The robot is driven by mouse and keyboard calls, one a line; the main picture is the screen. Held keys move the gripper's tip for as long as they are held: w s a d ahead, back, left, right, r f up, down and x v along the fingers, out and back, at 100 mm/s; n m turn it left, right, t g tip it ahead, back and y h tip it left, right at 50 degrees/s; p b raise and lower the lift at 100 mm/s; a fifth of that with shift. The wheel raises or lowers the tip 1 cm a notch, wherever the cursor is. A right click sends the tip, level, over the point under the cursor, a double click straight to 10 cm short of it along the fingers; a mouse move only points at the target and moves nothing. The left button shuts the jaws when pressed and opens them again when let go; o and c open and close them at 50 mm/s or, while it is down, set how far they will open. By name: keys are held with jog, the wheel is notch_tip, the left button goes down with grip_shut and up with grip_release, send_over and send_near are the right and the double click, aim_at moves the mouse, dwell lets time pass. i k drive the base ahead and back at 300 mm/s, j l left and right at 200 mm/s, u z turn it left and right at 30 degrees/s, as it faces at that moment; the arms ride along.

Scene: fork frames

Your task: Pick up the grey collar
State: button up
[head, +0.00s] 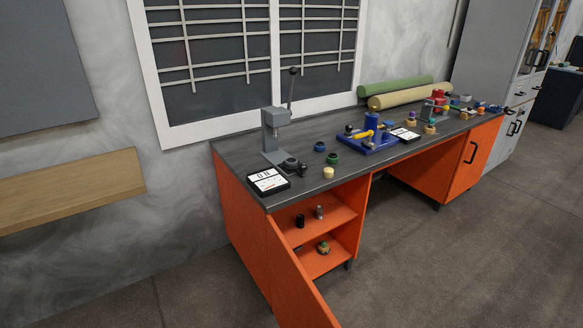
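A dark grey round piece (290,164), which looks like the grey collar, sits at the foot of a grey lever press (275,135) on the near left part of the workbench. It is small in the picture, so I cannot be sure that it is a collar. A small grey cylinder (319,212) also stands on the upper shelf below the bench top, beside a black one (300,220). My gripper is not in view.
A green collar (332,159), a blue piece (319,146) and a cream piece (328,172) stand nearby. A black-framed card (268,181) lies at the bench's near corner. An open orange door (290,275) juts forward below. The floor at right is clear.

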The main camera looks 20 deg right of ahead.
aim_at(290, 162)
jog(key=i+j, duration=0.15)
jog(key=j, duration=0.2)
jog(key=i+j, duration=0.35)
jog(key=j, duration=0.3)
jog(key=i+j, duration=0.15)
jog(key=j, duration=0.2)
